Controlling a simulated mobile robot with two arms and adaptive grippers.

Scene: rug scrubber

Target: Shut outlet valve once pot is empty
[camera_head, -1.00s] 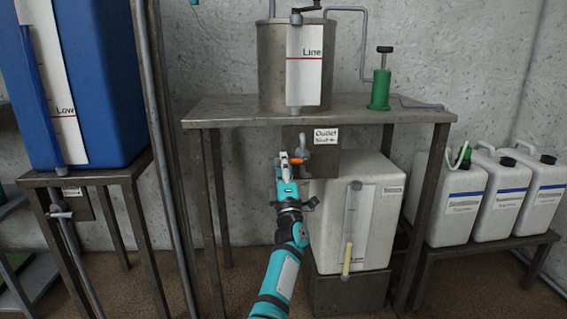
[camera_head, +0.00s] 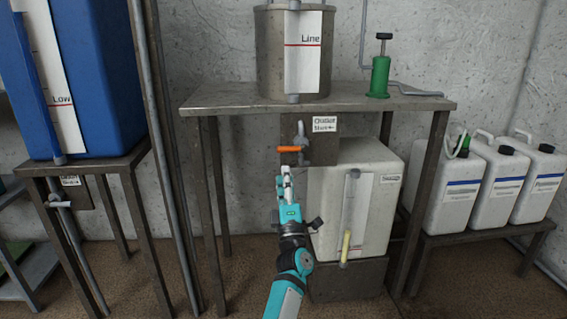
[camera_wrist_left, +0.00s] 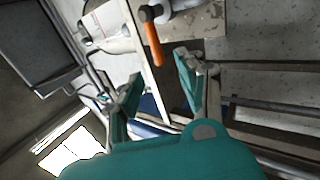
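The steel pot (camera_head: 268,60) stands on a metal bench, with a sight panel marked "Line" (camera_head: 302,60) on its front; I cannot make out a liquid level. Below the bench top is the outlet valve (camera_head: 301,135) with an orange handle (camera_head: 290,149), lying level and pointing left. The plate (camera_head: 324,124) beside it reads "Outlet" and seems to say "Shut" with a left arrow. My left gripper (camera_head: 286,172) is just below the handle, apart from it. In the left wrist view its fingers (camera_wrist_left: 158,88) are spread and empty, and the orange handle (camera_wrist_left: 152,40) lies beyond them. My right gripper is out of view.
A white container (camera_head: 375,190) with a sight tube sits under the bench. A green hand pump (camera_head: 379,72) stands on the bench top (camera_head: 220,98). A blue tank (camera_head: 95,80) on a stand is at left. White jugs (camera_head: 463,185) stand at right.

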